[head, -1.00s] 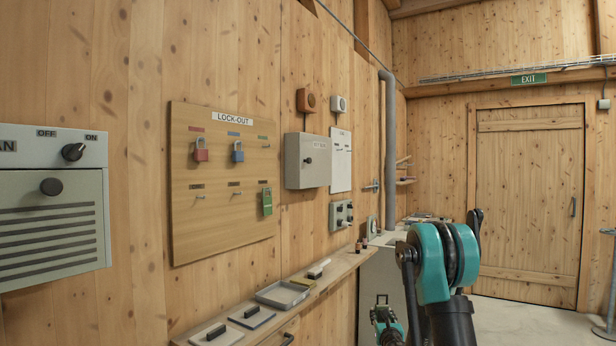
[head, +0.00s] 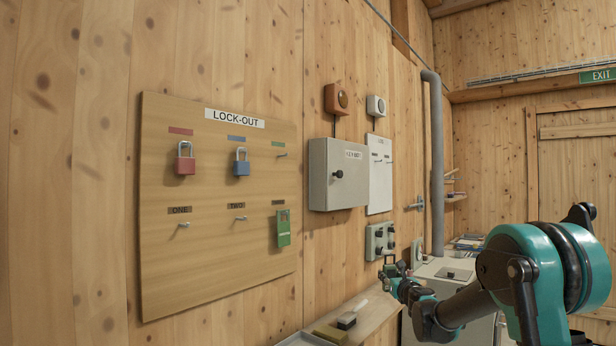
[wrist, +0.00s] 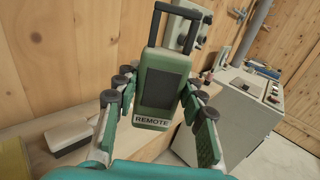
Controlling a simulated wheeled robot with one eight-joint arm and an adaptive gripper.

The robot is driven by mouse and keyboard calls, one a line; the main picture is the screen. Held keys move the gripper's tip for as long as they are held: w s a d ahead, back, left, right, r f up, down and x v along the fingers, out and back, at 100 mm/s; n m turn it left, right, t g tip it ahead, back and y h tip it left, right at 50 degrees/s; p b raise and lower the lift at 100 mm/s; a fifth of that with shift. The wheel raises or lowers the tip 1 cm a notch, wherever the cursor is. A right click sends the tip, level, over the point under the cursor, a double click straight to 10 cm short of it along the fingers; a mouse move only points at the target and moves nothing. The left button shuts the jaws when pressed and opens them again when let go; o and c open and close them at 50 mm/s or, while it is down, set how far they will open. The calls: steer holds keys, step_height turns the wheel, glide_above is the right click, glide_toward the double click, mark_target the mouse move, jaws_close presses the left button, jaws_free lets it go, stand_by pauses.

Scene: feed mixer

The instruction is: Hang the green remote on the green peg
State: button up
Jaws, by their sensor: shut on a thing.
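The green remote (wrist: 162,88) is upright in my gripper (wrist: 158,82), with a dark loop handle on top, a dark face and a REMOTE label. The fingers are shut on its two sides. In the head view my gripper (head: 396,278) is small, right of and below the lock-out board (head: 217,270), apart from it. The green peg (head: 282,155) is at the board's upper right under a green label, with nothing on it. A separate green tag (head: 283,229) hangs on the peg below it.
A red padlock (head: 185,160) and a blue padlock (head: 241,163) hang on the board's upper pegs. A grey key box (head: 338,175) and a switch panel (head: 380,240) are on the wall to the right. A shelf (head: 372,304) with small items runs below.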

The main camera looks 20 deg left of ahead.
steer(key=s+a+r+n+g+y, duration=0.1)
steer(key=s+a+r+n+y, duration=0.15)
steer(key=a+r, duration=0.8)
steer(key=n+g+y, duration=0.4)
steer(key=g+y, duration=0.1)
glide_toward(279, 175)
steer(key=w+d+r, duration=0.1)
steer(key=d, duration=0.2)
steer(key=shift+y, duration=0.25)
steer(key=shift+s+a+f+x, duration=0.1)
steer(key=shift+s+a+x, duration=0.15)
steer(key=shift+x, duration=1.1)
steer(key=shift+s+a+f+x, duration=0.1)
steer(key=shift+s+x, duration=0.15)
steer(key=shift+x, duration=1.15)
steer(key=shift+s+a+f+x, duration=0.1)
steer(key=shift+s+a+x, duration=0.15)
steer(key=shift+x, duration=1.1)
steer(key=shift+a+f, duration=0.1)
steer(key=shift+a+f, duration=0.25)
jaws_close()
steer(key=shift+w+a, duration=0.1)
